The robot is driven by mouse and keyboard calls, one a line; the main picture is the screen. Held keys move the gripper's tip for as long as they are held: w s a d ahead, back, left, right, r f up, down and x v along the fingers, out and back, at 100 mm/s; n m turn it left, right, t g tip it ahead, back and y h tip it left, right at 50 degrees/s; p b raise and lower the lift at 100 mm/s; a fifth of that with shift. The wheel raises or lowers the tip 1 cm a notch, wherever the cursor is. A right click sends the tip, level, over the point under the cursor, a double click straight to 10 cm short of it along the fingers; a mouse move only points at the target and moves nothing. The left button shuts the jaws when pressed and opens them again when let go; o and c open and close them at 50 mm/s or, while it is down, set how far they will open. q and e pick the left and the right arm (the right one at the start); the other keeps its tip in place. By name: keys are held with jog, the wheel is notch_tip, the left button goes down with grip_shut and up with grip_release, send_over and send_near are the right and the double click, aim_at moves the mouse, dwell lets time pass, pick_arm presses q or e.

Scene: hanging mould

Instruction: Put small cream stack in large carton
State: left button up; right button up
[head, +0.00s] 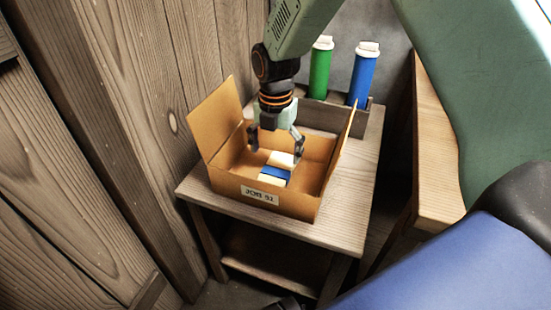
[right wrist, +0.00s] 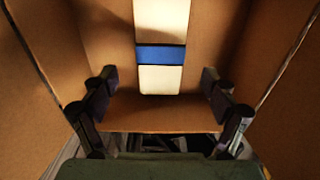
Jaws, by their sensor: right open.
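The cream stack (head: 279,160), a pale block with a blue band around its middle, lies inside the open large carton (head: 233,186). In the right wrist view the stack (right wrist: 160,79) lies on the carton floor, ahead of the fingers. My right gripper (head: 276,143) reaches down into the carton from above. Its fingers (right wrist: 160,100) are spread wide on either side, with nothing between them, and are apart from the stack. The carton's side flaps stand up and its front carries a "JOB 51" label. My left gripper is not in view.
The carton stands on a small wooden table (head: 350,185) with a lower shelf. Behind it a wooden holder (head: 318,117) bears a green bottle (head: 320,68) and a blue bottle (head: 362,75). A plank wall (head: 140,80) is close on the left; another wooden top (head: 432,150) is at right.

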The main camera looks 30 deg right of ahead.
aim_at(275, 172)
notch_tip(275, 172, up, 6)
jog(key=p, duration=0.2)
jog(key=shift+r, duration=0.25)
jog(key=shift+c, duration=0.2)
dwell(0.9)
